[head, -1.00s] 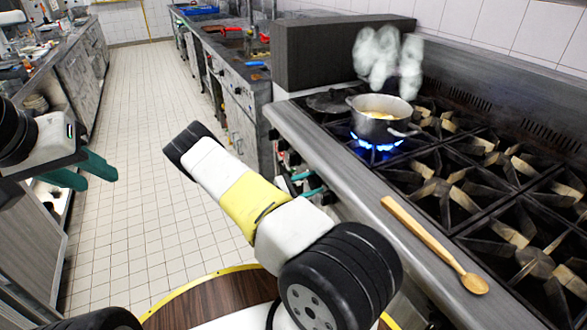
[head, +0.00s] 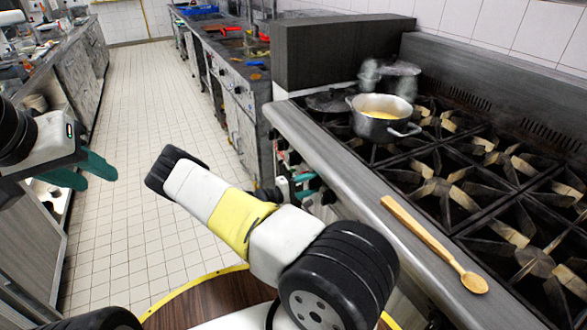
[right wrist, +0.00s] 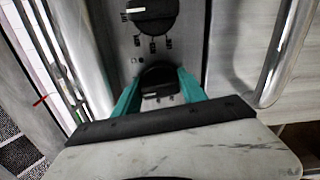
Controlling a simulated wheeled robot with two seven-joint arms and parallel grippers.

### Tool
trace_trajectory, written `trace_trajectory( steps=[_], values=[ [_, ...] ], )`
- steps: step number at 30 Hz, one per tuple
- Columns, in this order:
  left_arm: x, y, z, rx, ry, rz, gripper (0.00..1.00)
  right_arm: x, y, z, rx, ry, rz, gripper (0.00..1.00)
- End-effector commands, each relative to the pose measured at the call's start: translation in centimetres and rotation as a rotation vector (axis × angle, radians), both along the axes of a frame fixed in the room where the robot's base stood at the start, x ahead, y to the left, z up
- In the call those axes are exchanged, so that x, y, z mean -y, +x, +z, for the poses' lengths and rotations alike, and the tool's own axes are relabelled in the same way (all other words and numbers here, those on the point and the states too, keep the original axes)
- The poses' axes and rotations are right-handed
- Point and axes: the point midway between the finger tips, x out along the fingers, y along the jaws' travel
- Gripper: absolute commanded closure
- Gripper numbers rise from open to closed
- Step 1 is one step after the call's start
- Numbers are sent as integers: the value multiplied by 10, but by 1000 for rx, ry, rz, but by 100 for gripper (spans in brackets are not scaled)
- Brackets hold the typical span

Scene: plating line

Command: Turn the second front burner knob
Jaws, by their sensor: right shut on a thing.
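A black round burner knob (right wrist: 157,77) on the metal front panel (right wrist: 185,40) lies between the teal fingers of my right gripper (right wrist: 158,88), which is shut on it. In the head view my right gripper (head: 307,187) is at the stove's front, partly hidden by my arm, and the knob cannot be made out there. A second black knob (right wrist: 150,14) with a white mark is further up the panel in the right wrist view. My left gripper (head: 100,178) is open and empty at the far left, away from the stove.
A pot (head: 381,112) of yellowish food stands on a back-left burner grate, with no flame visible under it. A wooden spoon (head: 430,240) lies on the stove's front edge. A metal rail (right wrist: 280,60) runs beside the panel. The tiled floor (head: 130,150) is clear.

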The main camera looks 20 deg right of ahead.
Motion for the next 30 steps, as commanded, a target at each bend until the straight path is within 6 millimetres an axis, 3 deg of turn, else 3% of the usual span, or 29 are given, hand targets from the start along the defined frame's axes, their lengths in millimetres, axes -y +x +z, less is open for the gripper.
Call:
trace_trajectory(
  steps=[10, 26, 27, 30],
  values=[
    [0, 0, 0, 0, 0, 0, 64, -1, 0, -1, 136, 13, 1, 92],
    [0, 0, 0, 0, 0, 0, 64, -1, 0, -2, 161, 15, 1, 92],
    [0, 0, 0, 0, 0, 0, 64, -1, 0, -2, 161, 16, 1, 47],
    [0, 0, 0, 0, 0, 0, 64, -1, 0, -1, 160, 15, 0, 32]
  ],
)
